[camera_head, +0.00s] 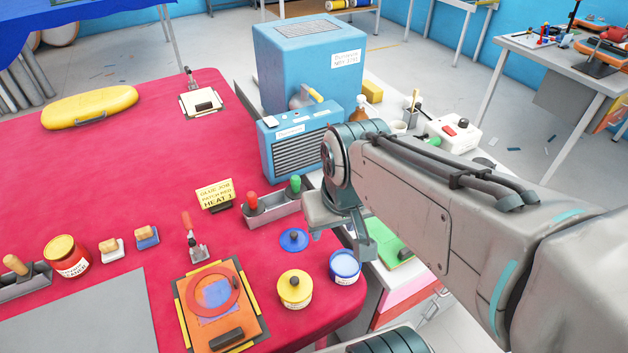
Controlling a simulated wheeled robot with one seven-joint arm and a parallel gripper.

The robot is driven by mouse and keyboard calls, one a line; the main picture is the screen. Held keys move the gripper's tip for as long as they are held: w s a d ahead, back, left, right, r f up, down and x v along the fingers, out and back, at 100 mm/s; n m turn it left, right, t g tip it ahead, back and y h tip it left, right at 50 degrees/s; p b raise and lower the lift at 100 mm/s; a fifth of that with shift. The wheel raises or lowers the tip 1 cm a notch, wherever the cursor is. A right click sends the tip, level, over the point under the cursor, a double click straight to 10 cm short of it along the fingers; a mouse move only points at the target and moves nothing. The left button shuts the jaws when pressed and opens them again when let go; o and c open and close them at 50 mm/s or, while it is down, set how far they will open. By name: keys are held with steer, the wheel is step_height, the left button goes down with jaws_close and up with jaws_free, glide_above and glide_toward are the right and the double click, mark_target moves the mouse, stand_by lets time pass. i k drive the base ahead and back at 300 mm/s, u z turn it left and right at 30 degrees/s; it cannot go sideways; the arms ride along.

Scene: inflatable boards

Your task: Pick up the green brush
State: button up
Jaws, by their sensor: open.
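A green-handled tool (295,184), which looks like the green brush, stands upright in a small grey holder (273,210) on the red table. Its lower end is hidden in the holder. A red-handled tool (252,200) stands to its left in the same holder. My gripper (340,236) is open, fingers pointing down, to the right of and nearer than the holder. I see nothing between its fingers. It appears apart from the green handle. A second green-handled item (431,143) lies partly behind my arm by a white box, and I cannot tell what it is.
A blue heater-like box (305,140) stands close behind the holder. A blue lid (294,240), a yellow pot (294,289) and a blue pot (345,267) stand in front. A yellow sign (214,194) is to the left.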

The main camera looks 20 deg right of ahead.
mark_target(294, 191)
steer(key=u, duration=0.55)
steer(key=k, duration=1.3)
steer(key=z, duration=0.1)
steer(key=i, duration=0.55)
steer(key=z, duration=0.9)
steer(key=i, duration=0.65)
steer(key=z, duration=0.05)
